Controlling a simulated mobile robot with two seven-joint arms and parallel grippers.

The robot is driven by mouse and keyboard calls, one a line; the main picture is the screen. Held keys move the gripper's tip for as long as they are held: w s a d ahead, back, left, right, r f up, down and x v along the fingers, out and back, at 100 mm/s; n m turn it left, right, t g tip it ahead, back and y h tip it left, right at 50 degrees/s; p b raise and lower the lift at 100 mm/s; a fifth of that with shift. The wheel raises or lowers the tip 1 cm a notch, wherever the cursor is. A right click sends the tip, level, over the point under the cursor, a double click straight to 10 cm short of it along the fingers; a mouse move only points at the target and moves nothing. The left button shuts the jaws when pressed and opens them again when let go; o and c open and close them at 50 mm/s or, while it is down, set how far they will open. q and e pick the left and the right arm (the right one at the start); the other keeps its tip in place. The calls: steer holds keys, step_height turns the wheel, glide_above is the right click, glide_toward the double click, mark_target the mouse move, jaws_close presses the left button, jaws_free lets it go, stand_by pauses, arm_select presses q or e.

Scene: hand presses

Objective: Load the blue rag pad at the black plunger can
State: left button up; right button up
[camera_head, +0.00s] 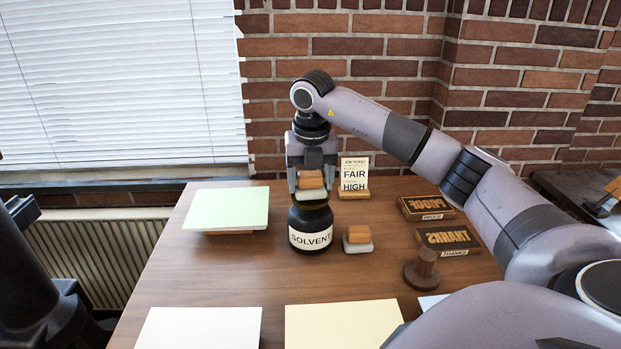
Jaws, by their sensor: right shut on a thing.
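The black plunger can (308,227) stands upright on the wooden table, with a white SOLVENT label on its front. My right gripper (312,184) points straight down above the can and is shut on the wooden handle of a rag pad (310,196). That pad's pale grey-green underside is at the top of the can; I cannot tell if it touches. The gripper and pad hide the can's top. A second wooden-handled rag pad (357,246), with a pale grey underside, lies on the table right of the can. Which pad is blue is hard to tell.
Stamp blocks (447,240) and a dark wooden knob-handled tool (422,270) are at right. A pale green sheet (227,208) is at left. White (198,328) and cream (343,325) sheets lie in front.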

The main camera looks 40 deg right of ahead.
mark_target(310, 172)
steer(key=shift+f, duration=0.1)
stand_by(0.5)
step_height(310, 172, up, 3)
steer(key=p, duration=0.2)
steer(key=shift+p, duration=0.35)
step_height(310, 172, up, 2)
steer(key=shift+r+p, duration=0.1)
steer(key=shift+p, duration=0.3)
steer(key=shift+r, duration=0.95)
